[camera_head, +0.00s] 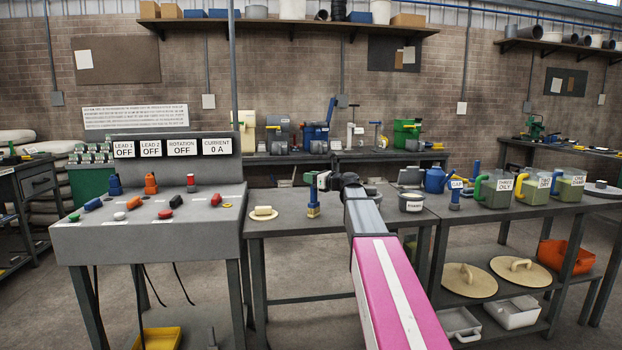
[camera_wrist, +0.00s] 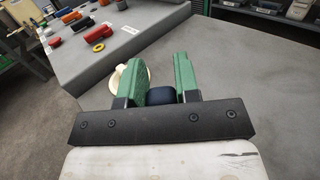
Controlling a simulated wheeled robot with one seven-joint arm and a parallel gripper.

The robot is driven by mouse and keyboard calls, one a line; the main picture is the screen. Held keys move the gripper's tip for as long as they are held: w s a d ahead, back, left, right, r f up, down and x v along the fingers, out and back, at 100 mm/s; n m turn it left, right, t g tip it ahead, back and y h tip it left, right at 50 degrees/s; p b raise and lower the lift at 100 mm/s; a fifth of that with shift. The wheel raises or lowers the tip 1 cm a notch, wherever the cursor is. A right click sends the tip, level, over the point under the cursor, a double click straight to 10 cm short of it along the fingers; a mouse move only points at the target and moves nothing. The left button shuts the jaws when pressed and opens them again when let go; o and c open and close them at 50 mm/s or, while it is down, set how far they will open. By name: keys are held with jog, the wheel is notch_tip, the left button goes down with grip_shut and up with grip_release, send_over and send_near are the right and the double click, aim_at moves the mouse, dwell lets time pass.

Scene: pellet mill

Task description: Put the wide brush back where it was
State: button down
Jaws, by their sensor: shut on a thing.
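I cannot tell whether the brush's lower end touches the table. The rest of the brush is hidden in the wrist view.
A cream knobbed piece (camera_head: 263,212) lies left of the brush on the table (camera_head: 285,226). The control console (camera_head: 150,235) stands further left. A labelled dark pot (camera_head: 411,202) stands right of my arm, then a blue jug (camera_head: 436,180) and green-handled jugs (camera_head: 497,188).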

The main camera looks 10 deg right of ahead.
grip_release()
dwell(0.4)
dwell(0.4)
jog(key=v, duration=0.9)
dwell(1.1)
